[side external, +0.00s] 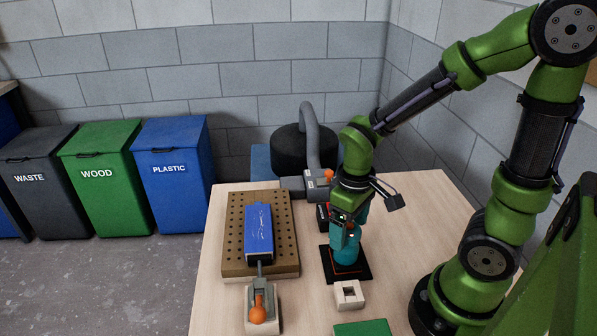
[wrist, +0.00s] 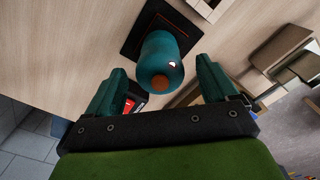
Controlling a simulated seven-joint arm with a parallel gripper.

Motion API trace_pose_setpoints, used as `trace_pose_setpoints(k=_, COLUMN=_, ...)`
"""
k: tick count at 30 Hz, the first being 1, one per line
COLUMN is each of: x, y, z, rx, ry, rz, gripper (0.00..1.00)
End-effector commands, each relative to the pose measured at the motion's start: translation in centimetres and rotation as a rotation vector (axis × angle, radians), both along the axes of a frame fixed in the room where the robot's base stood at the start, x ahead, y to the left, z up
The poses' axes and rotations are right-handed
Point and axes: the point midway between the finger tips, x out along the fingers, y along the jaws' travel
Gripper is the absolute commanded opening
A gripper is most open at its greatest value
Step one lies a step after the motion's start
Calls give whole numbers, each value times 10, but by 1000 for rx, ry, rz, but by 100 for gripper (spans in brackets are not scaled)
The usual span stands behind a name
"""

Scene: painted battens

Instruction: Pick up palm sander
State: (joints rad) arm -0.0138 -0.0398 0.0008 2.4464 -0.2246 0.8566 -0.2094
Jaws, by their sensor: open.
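The palm sander (side external: 346,257) is teal with a black square base and stands upright on the table, below my gripper (side external: 349,226). In the wrist view, the sander (wrist: 158,55) shows its rounded teal top with an orange spot, and its black base lies beyond. My gripper (wrist: 161,82) is open, with one teal finger to the left and one to the right of the sander's top. I see no contact between the fingers and the sander. In the side view, the fingers and the sander's top overlap, so the exact gap is hidden.
A perforated board (side external: 234,264) holds a blue batten (side external: 259,229), with orange-knobbed clamps around it. A pale square block (side external: 348,294) and green pad (side external: 362,329) lie in front. A red-and-black item (side external: 322,214) sits close behind the sander. A grey hose (side external: 312,130) rises behind.

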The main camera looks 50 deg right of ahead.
Motion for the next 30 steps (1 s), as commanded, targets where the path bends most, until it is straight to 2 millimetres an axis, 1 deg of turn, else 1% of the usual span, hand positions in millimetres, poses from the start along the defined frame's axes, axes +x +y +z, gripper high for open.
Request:
trace_pose_setpoints(k=6, x=0, y=0, z=-1, rx=0, ry=-1, rz=0, gripper=86)
trace_pose_setpoints(k=23, x=0, y=0, z=0, rx=0, ry=-1, rz=0, gripper=0)
trace_pose_setpoints(k=30, x=1, y=0, z=0, rx=0, ry=-3, rz=0, gripper=0)
